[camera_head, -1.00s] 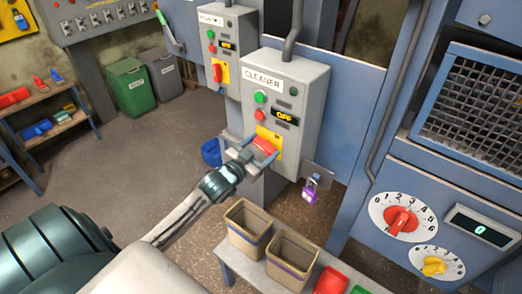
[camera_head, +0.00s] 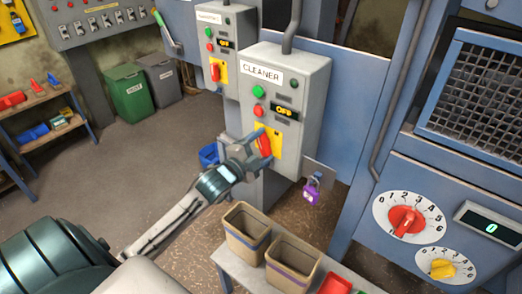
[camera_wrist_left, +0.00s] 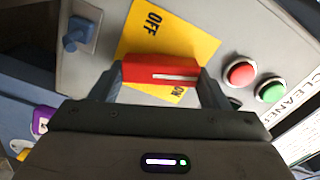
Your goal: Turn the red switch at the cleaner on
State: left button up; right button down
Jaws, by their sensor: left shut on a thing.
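The grey cleaner box (camera_head: 312,92), labelled CLEANER, stands in the middle of the head view. Its red switch (camera_head: 266,145) sits on a yellow plate (camera_head: 277,139) low on the front face and is roughly upright there. My left gripper (camera_head: 262,147) is shut on the switch handle, one finger at each end. In the left wrist view the red handle (camera_wrist_left: 160,70) lies between both fingers, with OFF and a partly hidden ON printed on the plate. The box's small display (camera_head: 285,112) reads OFF. My right gripper is not in view.
A second switch box (camera_head: 232,22) with its own red switch stands behind. A purple padlock (camera_head: 311,194) hangs beside the cleaner box's lower right. Two open bins (camera_head: 247,234) stand on a low bench below. A dial panel (camera_head: 408,217) is at the right.

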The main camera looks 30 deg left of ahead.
pick_arm(q)
jog(key=m+b, duration=0.1)
jog(key=m, duration=0.2)
jog(key=shift+f+m, duration=0.15)
jog(key=shift+m, duration=0.45)
jog(key=o, duration=1)
